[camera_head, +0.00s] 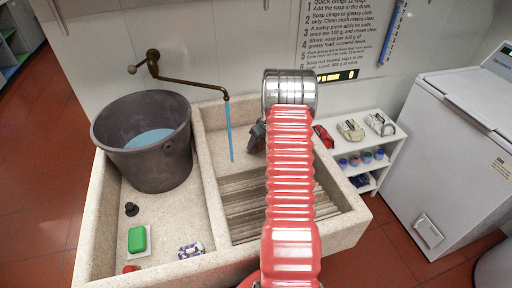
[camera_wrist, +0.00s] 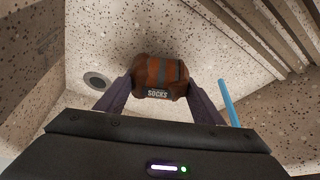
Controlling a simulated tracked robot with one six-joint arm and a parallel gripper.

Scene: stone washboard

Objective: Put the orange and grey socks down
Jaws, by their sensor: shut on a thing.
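The orange and grey socks (camera_wrist: 158,75) are a rolled bundle with a label reading "SOCKS" in the wrist view. My gripper (camera_wrist: 160,88) is shut on them, one finger on each side. Speckled stone shows behind the bundle, and I cannot tell whether it touches the stone. In the head view my gripper (camera_head: 257,135) is partly hidden by my red arm, over the back of the right basin of the stone sink (camera_head: 215,125). The socks cannot be made out there.
Water (camera_head: 229,130) runs from a brass tap (camera_head: 190,82) beside my gripper. A ribbed washboard (camera_head: 245,205) slopes in front. A dark bucket (camera_head: 150,165) with water, a green soap (camera_head: 137,239) and a patterned bundle (camera_head: 190,250) are at left. A drain (camera_wrist: 97,81) shows near the socks.

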